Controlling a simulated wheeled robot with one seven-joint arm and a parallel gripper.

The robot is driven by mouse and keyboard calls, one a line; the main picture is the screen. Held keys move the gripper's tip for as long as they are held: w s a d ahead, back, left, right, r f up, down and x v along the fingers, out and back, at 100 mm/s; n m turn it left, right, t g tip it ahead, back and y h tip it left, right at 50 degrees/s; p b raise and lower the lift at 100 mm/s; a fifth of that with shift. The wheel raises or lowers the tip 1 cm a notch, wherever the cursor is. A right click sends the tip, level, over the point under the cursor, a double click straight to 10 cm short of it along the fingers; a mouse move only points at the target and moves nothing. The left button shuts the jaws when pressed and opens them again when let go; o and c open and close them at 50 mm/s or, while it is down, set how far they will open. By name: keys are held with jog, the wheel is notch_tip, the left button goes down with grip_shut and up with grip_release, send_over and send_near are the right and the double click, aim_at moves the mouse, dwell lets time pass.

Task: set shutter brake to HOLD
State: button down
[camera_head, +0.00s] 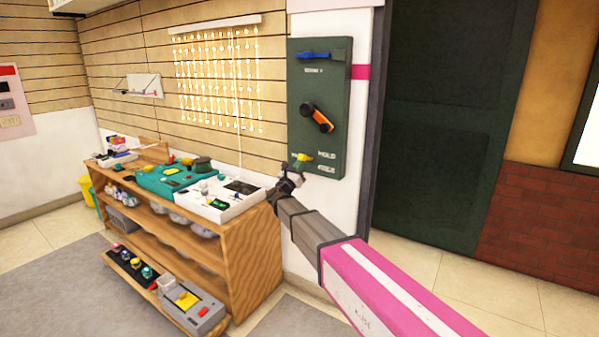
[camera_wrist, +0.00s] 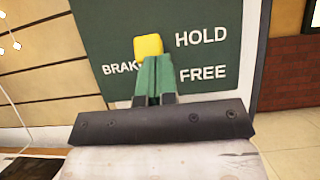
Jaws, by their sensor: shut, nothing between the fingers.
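The shutter brake on the dark green wall panel (camera_head: 320,95) has a yellow knob (camera_head: 302,156) at the panel's lower left. In the wrist view the yellow knob (camera_wrist: 148,46) is left of the word HOLD and higher than FREE, closer to HOLD's height. The BRAKE label is partly covered. My gripper (camera_head: 291,178) is at the panel's lower left corner, just below the knob. In the wrist view its green fingertips (camera_wrist: 156,66) are together, directly below the knob. I cannot tell whether they touch it. The lever's base is hidden.
Above the brake, the panel carries an orange-handled switch (camera_head: 317,118) and a blue handle (camera_head: 322,56). A wooden shelf unit (camera_head: 255,245) with trays and tools stands left of my arm. A dark green door (camera_head: 440,120) is to the right. Floor is clear at right.

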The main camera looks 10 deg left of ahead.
jog(key=shift+w+r, duration=0.1)
jog(key=shift+r, duration=0.65)
